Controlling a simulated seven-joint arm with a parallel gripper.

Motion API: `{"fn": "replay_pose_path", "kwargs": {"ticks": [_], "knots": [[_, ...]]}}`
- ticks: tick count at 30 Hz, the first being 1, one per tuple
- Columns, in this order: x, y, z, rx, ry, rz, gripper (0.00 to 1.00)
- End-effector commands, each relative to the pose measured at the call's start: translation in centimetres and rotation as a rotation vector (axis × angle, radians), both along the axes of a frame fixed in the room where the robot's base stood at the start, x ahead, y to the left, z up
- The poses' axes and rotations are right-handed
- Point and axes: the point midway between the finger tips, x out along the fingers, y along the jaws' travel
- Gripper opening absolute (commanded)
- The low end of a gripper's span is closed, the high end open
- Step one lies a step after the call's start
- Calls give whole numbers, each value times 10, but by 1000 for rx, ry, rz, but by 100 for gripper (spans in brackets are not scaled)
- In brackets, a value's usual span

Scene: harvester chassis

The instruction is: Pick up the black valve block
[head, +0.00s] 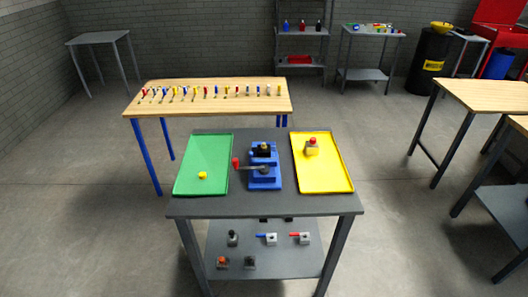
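A small black block (264,149), which looks like the black valve block, sits in a blue vise-like fixture (264,182) in the middle of the grey table. A small yellowish detail shows on the block. A dark lever with a red knob (236,163) reaches left from the fixture, just in front of the block. Whether the fixture's jaws clamp the block cannot be told at this size. My gripper is not in view.
A green tray (207,148) with a yellow cap (202,175) lies left of the fixture. A yellow tray (325,178) with a red-topped grey block (312,147) lies right. Several valve parts rest on the lower shelf (300,262). A wooden bench (205,106) stands behind.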

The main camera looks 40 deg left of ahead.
Motion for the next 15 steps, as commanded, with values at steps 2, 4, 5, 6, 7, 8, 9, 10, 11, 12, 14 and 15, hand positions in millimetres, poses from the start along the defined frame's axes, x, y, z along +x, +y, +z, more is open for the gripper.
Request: {"fn": "replay_pose_path", "kwargs": {"ticks": [2,4,5,6,7,8,9,10,11,12,14,15], "knots": [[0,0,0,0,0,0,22],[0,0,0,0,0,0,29],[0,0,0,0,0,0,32],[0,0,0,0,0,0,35],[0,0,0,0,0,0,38],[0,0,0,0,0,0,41],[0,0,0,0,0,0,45],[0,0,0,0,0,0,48],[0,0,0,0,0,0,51],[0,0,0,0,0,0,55],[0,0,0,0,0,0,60],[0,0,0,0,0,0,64]]}}
